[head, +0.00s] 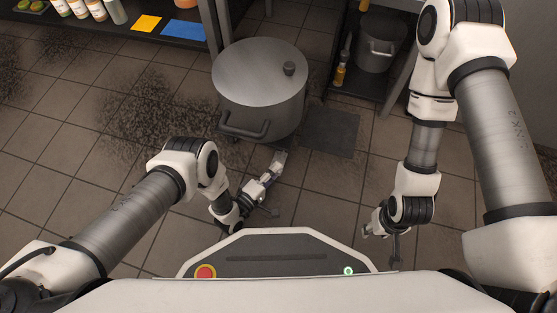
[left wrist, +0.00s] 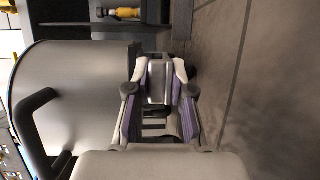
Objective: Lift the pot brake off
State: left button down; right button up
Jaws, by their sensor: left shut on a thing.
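My left gripper (head: 272,170) is low, at the near right of the pot's base. In the left wrist view its fingers (left wrist: 160,82) are closed around a small pale grey piece, which looks like the pot brake (left wrist: 158,84). The fingers hide much of it, so its tilt cannot be told. My right gripper (head: 375,230) hangs near my base, apart from the pot; its jaws are unclear.
A dark floor mat or plate (head: 330,132) lies right of the pot. A low shelf with a smaller pot (head: 380,48) and a yellow bottle (head: 340,75) stands behind right. A shelf with bottles (head: 97,10) is at the back left.

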pick_arm(q)
jog(key=shift+w+d+r+g+y+p, duration=0.1)
jog(key=shift+w+r+g+y+p, duration=0.1)
jog(key=shift+r+p, duration=0.25)
jog(key=shift+w+r+g+y+p, duration=0.1)
jog(key=shift+r+g+p, duration=0.1)
jog(key=shift+r+p, duration=0.25)
jog(key=shift+f+n, duration=0.15)
jog(key=shift+n, duration=0.15)
jog(key=shift+w+r+g+y+p, duration=0.1)
jog(key=shift+r+g+y+p, duration=0.25)
jog(key=shift+p, duration=0.3)
jog(key=c, duration=1.1)
grip_release()
jog(key=shift+f, duration=0.25)
